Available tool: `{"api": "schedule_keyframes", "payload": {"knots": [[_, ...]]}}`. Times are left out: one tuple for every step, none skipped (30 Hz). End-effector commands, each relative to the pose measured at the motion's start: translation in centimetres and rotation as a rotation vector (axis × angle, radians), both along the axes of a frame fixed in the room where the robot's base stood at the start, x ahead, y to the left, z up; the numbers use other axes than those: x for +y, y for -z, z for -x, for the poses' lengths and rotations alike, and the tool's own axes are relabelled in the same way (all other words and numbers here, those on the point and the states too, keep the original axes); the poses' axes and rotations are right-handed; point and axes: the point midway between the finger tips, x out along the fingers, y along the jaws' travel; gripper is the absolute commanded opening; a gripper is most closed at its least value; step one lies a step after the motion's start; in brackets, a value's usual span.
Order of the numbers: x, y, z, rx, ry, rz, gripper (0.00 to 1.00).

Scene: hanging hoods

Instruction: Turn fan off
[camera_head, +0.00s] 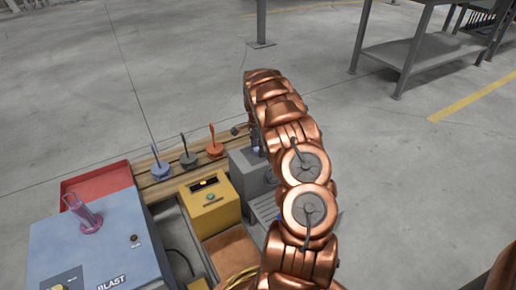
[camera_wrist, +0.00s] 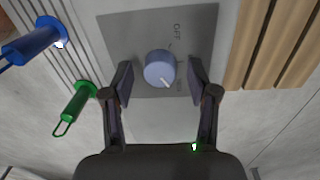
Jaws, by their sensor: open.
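A round blue-grey knob (camera_wrist: 160,68) sits on a grey panel (camera_wrist: 125,30) in the wrist view. The knob's white pointer line points to the lower right of the picture. The word OFF is printed on the panel above and right of the knob; other lettering is too small to read. My gripper (camera_wrist: 160,82) is open, with one finger on each side of the knob. A small gap seems to show on each side. In the head view my copper-coloured arm hides most of this area, and I cannot make out the knob there.
Blue (camera_wrist: 32,42) and green (camera_wrist: 76,104) handled pieces stand left of the panel, wooden slats (camera_wrist: 270,45) right. The head view shows a grey box (camera_head: 250,172) partly behind my arm, a yellow box (camera_head: 210,205), a blue BLAST box (camera_head: 95,245) and a red tray (camera_head: 95,182).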

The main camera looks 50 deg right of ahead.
Motion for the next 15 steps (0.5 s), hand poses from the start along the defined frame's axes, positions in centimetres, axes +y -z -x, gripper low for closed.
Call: {"api": "schedule_keyframes", "payload": {"knots": [[0.0, -0.01, 0.0, 0.0, 0.0, 0.0, 0.59], [0.0, -0.02, 0.0, 0.0, 0.0, 0.0, 0.56], [0.0, -0.02, -0.01, 0.0, 0.0, 0.0, 0.52], [0.0, -0.02, -0.01, 0.0, 0.0, 0.0, 0.49], [0.0, -0.02, -0.01, 0.0, 0.0, 0.0, 0.46], [0.0, -0.02, -0.01, 0.0, 0.0, 0.0, 0.41], [0.0, -0.02, -0.01, 0.0, 0.0, 0.0, 0.38], [0.0, -0.03, -0.01, 0.0, 0.0, 0.0, 0.35], [0.0, -0.03, -0.01, 0.0, 0.0, 0.0, 0.31], [0.0, -0.03, -0.01, 0.0, 0.0, 0.0, 0.28], [0.0, -0.03, -0.01, 0.0, 0.0, 0.0, 0.25], [0.0, -0.03, -0.01, 0.0, 0.0, 0.0, 0.21], [0.0, -0.03, 0.0, 0.0, 0.0, 0.0, 0.17], [0.0, -0.03, 0.0, 0.0, 0.0, 0.0, 0.14], [0.0, -0.03, 0.0, 0.0, 0.0, 0.0, 0.1]]}}
